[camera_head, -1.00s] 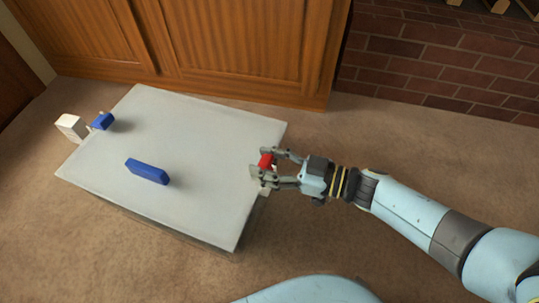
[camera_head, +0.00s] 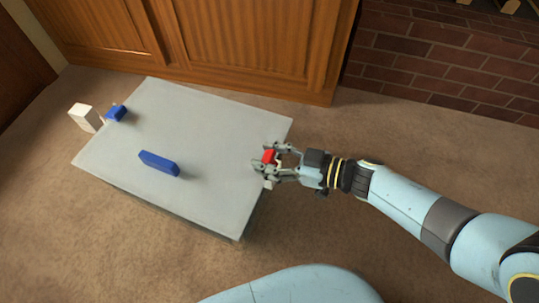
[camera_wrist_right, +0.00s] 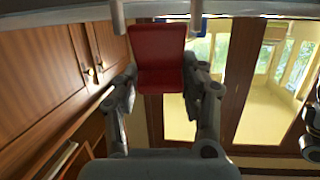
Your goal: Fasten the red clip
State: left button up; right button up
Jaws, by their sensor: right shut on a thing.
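The red clip (camera_head: 268,156) is at the right edge of the grey tabletop, between the fingers of my right gripper (camera_head: 268,160). That gripper is shut on it. In the right wrist view the red clip (camera_wrist_right: 158,60) fills the space between the two fingers. A small white piece (camera_head: 270,183) shows just below the gripper at the table edge; the gripper partly hides it, and I cannot tell whether the clip touches it. My left gripper is not in view.
The grey table (camera_head: 215,130) has a blue block (camera_head: 159,163) lying on it. A smaller blue piece (camera_head: 116,113) sits at its far left edge beside a white block (camera_head: 83,116). Wooden cabinets (camera_head: 240,45) stand behind. Most of the tabletop is clear.

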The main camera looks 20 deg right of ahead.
jog(key=o, duration=1.2)
jog(key=v, duration=1.2)
